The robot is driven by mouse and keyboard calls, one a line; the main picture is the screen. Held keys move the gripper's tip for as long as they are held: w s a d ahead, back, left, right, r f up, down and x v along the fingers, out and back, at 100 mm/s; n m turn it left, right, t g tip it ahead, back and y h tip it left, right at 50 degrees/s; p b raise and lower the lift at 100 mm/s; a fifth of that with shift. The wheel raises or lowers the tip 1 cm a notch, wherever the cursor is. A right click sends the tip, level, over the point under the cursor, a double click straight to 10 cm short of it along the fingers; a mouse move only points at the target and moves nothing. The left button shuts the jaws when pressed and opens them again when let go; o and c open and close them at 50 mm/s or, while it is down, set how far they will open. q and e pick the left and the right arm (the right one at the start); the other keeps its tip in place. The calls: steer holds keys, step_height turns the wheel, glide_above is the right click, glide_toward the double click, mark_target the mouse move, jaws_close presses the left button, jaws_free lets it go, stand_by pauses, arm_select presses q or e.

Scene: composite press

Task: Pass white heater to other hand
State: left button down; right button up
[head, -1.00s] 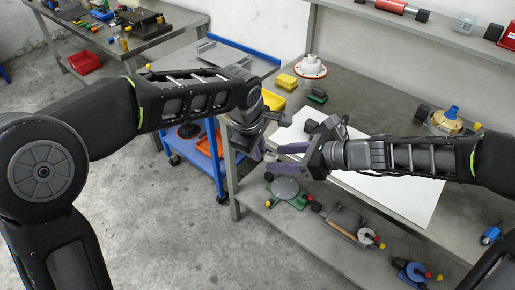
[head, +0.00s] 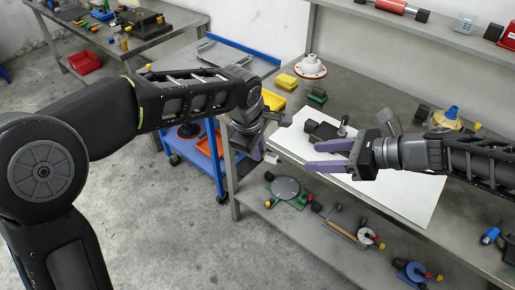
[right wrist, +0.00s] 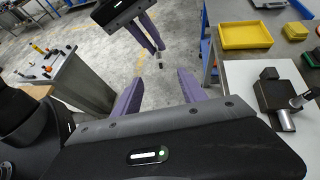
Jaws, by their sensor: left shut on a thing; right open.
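My left gripper (head: 259,151) points down in front of the table's left edge, its fingers partly hidden by its own wrist. It is shut on a small pale piece (head: 272,157), which I take to be the white heater. In the right wrist view my left gripper (right wrist: 153,37) shows at the top, with the small heater (right wrist: 160,57), pale with a dark end, at its fingertips. My right gripper (head: 308,157) is open and empty, to the right of the heater and apart from it. Its purple fingers also show in the right wrist view (right wrist: 160,92).
A white sheet (head: 400,200) covers much of the table, with a dark block device (head: 322,131) on it. A white flanged part (head: 310,67), yellow bins (head: 272,100) and a green block (head: 317,96) stand behind. A blue cart (head: 200,160) is at left. Below is a shelf.

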steer(key=s+f+n+g+h, duration=0.1)
steer(key=s+f+n+h, duration=0.15)
steer(key=f, duration=0.65)
steer(key=s+f+n+g+h, duration=0.15)
steer(key=s+f+n, duration=0.25)
steer(key=f, duration=0.6)
steer(key=s+f+n+g+h, duration=0.2)
steer(key=s+f+n, duration=0.1)
steer(key=f, duration=0.6)
steer(key=s+a+f+n+h, duration=0.1)
steer(key=s+a+f+n, duration=0.3)
steer(key=s+f+n, duration=0.7)
steer(key=shift+s+f, duration=0.3)
steer(key=shift+f, duration=0.35)
